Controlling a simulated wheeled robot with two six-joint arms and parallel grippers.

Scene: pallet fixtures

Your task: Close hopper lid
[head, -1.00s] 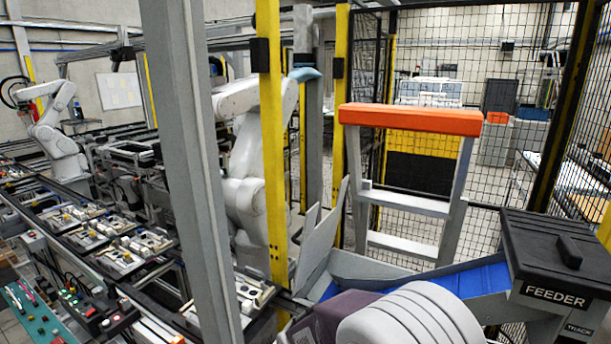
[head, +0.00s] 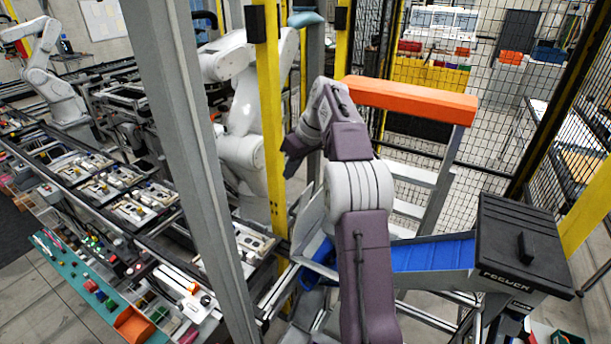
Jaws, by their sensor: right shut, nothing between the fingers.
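The black hopper lid (head: 505,232) with a small upright handle (head: 525,248) is at the right of the head view. It lies flat on top of the feeder hopper (head: 520,284), with no gap that I can make out. My right arm rises through the middle of the view and bends left at the top. Its dark gripper (head: 292,150) is shut and empty, far to the left of the lid and touching nothing that I can see. My left gripper is out of view.
A blue chute (head: 432,253) runs left from the hopper, partly behind my right arm. An orange-topped step ladder (head: 425,101) stands behind it. A yellow post (head: 270,130) and a grey post (head: 180,130) stand left. A mesh fence (head: 500,150) closes off the back.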

